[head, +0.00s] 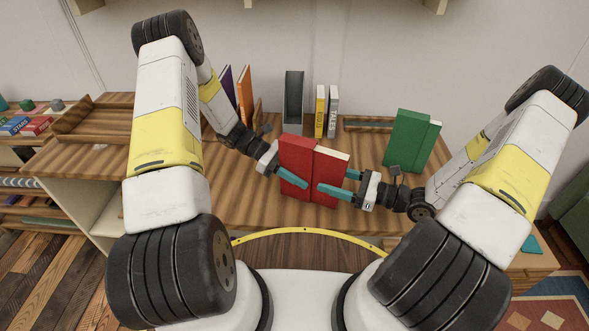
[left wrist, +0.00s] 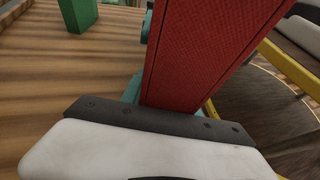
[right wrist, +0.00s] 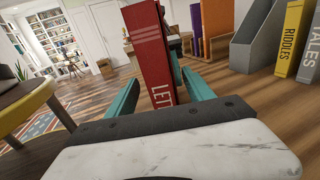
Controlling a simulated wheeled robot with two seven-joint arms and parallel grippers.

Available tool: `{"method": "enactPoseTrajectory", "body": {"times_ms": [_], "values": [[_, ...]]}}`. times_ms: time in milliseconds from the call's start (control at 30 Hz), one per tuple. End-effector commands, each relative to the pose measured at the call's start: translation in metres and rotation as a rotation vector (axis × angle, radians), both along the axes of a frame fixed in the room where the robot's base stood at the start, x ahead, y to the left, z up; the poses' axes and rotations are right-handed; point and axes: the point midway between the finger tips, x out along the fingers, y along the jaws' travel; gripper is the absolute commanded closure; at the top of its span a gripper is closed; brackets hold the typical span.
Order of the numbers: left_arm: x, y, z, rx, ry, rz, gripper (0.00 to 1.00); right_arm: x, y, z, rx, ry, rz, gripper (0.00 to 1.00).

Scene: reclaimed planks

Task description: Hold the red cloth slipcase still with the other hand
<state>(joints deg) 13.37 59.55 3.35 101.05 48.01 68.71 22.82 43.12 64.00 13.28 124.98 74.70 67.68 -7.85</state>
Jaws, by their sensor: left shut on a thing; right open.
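The red cloth slipcase (head: 297,153) stands upright on the plank table in the head view. A red book with pale page edges (head: 326,174) sits at its right side and seems to stick partly out of it. My left gripper (head: 288,172) is shut on the slipcase from the left; its woven red side fills the middle of the left wrist view (left wrist: 205,50). My right gripper (head: 334,181) is open, with its fingers on either side of the book. The book's lettered spine shows between the teal fingers in the right wrist view (right wrist: 152,50). Contact there cannot be told.
A green slipcase with a green book (head: 409,138) stands to the right. Behind are a grey file holder (head: 293,98), a yellow book (head: 320,110), a white book (head: 333,112), and purple and orange upright books (head: 244,95). A wooden tray (head: 95,122) lies at the left.

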Motion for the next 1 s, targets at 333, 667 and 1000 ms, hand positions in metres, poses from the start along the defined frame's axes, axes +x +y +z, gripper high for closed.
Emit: {"method": "enactPoseTrajectory", "body": {"times_ms": [333,667,1000], "values": [[0.001,0.001,0.001,0.0,-0.002,0.0,1.0,0.001,-0.001,0.0,-0.001,-0.001,-0.003,0.14],[0.001,0.001,0.001,0.0,-0.003,0.001,1.0,-0.008,-0.03,-0.001,-0.004,-0.001,-0.008,0.14],[0.001,0.001,0.001,0.0,-0.003,0.001,1.0,-0.032,-0.095,-0.001,-0.003,-0.001,-0.006,0.14]]}}
